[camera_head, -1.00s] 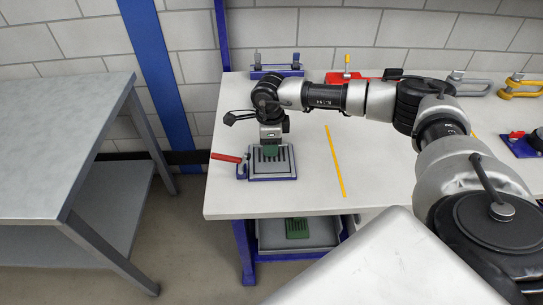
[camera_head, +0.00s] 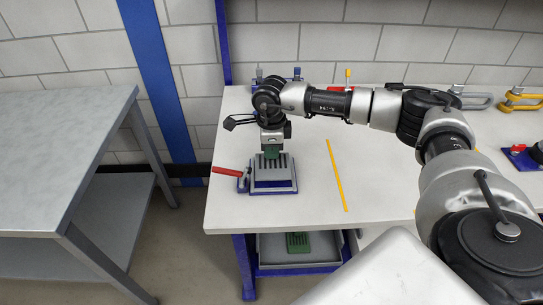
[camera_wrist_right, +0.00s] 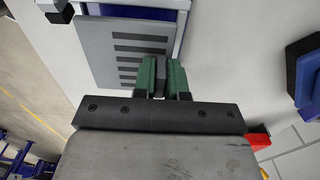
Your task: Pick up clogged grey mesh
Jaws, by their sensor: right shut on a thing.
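The grey mesh (camera_head: 264,174) is a flat grey plate with dark slots, at the blue-framed fixture (camera_head: 274,190) near the left edge of the white table. It also shows in the right wrist view (camera_wrist_right: 95,45), where it sits skewed against the blue edge of the fixture. My right gripper (camera_head: 271,153) points down over the mesh. In the right wrist view its green fingers (camera_wrist_right: 161,75) are shut on a dark upright piece at the slotted part of the mesh. The mesh seems slightly raised from the fixture; its underside is hidden. My left gripper is not in view.
A red-handled lever (camera_head: 228,171) sticks out left of the fixture. A green slotted plate (camera_head: 297,242) lies in a grey tray on the shelf below. A yellow line (camera_head: 336,175) crosses the table. A grey side table (camera_head: 60,150) stands at left.

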